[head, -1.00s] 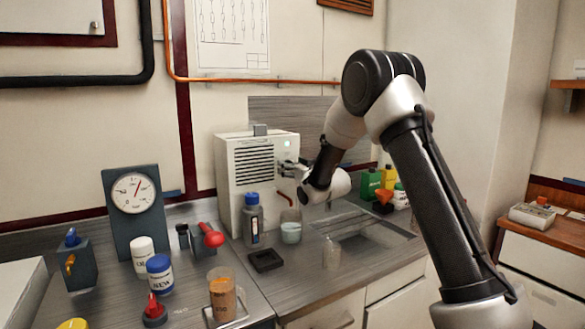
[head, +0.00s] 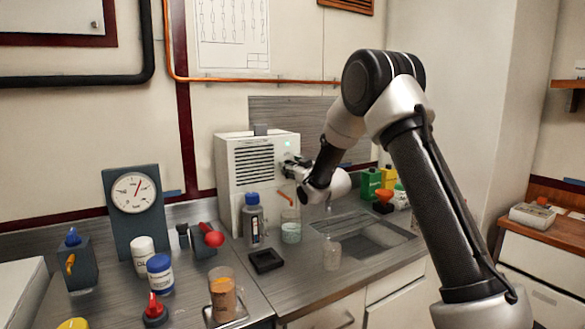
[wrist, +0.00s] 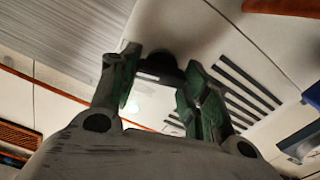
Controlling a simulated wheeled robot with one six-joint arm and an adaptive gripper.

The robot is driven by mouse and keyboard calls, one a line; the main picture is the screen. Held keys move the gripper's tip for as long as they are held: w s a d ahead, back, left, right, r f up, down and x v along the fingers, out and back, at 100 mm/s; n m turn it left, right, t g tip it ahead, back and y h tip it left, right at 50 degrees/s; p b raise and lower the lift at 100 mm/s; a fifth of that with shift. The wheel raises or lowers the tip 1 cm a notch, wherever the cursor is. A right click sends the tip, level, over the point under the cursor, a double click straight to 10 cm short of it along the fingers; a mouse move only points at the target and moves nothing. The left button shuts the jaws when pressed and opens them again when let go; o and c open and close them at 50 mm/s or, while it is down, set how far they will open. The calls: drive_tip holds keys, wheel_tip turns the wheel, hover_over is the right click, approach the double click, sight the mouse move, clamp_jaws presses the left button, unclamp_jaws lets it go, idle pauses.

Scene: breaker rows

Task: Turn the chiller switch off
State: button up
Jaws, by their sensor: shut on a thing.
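The chiller is a white box (head: 228,180) with dark vent slots on its front, standing at the back of the counter. A small green light (head: 287,144) shows near its upper right front. My gripper (head: 290,168) is at the right part of that front, below the light. In the wrist view, the fingers of my gripper (wrist: 160,85) are on either side of a dark switch piece (wrist: 154,66) on the white panel (wrist: 155,103). The jaws are shut on it. The fingers partly hide the switch, and its exact angle cannot be told.
Below my gripper are an orange spout (head: 284,194) and a glass beaker (head: 291,232). A blue-capped bottle (head: 252,222) stands left of them. A clear glass (head: 332,252) stands in front. A sink (head: 375,232) and colored containers (head: 371,184) are to the right.

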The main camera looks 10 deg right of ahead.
drive_tip(key=shift+a+f+n, duration=0.1)
drive_tip(key=shift+f+n, duration=0.05)
drive_tip(key=shift+n, duration=3.55)
drive_tip(key=shift+a+f+n, duration=0.1)
drive_tip(key=shift+n, duration=3.6)
drive_tip(key=o, duration=1)
drive_tip(key=shift+s+d, duration=0.1)
drive_tip(key=shift+s, duration=0.05)
drive_tip(key=v, duration=1.1)
drive_tip(key=shift+s+d, duration=0.1)
drive_tip(key=shift+s, duration=0.25)
